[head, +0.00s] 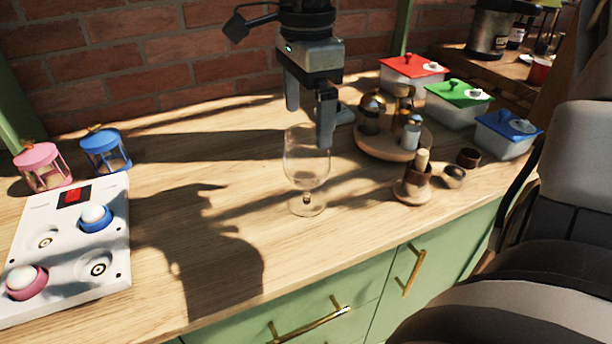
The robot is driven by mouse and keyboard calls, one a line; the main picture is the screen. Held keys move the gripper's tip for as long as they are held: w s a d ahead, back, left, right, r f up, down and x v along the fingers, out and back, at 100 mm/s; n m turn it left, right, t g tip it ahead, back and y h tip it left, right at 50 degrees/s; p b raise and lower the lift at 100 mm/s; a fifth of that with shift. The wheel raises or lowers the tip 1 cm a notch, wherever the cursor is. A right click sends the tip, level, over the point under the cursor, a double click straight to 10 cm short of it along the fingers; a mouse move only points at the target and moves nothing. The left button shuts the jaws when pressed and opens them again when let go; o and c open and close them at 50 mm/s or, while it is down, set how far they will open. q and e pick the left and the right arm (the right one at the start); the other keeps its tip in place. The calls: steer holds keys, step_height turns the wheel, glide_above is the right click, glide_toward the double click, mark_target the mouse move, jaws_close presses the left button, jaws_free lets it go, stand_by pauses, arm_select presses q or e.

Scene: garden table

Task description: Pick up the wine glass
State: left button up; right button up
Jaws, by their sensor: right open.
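A clear wine glass (306,168) stands upright on the wooden counter (225,160), near the middle of the head view. My right gripper (309,122) comes down from the top with its fingers pointing downward. It is open, with its two fingers apart around the upper part of the glass in the picture. One finger overlaps the rim on the right side; I cannot tell whether it touches the glass. My left gripper is not in view.
A round wooden tray (372,150) with bottles and shakers stands right of the glass. A mortar and pestle (413,184), small bowls (453,176) and red, green and blue lidded containers (505,134) are farther right. A white button panel (65,262) and two lanterns (105,152) are left.

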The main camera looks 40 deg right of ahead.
mark_target(307, 172)
steer(key=shift+f, duration=3.2)
steer(key=shift+c, duration=0.3)
steer(key=c, duration=1.4)
steer(key=shift+o, duration=0.2)
steer(key=shift+r, duration=0.1)
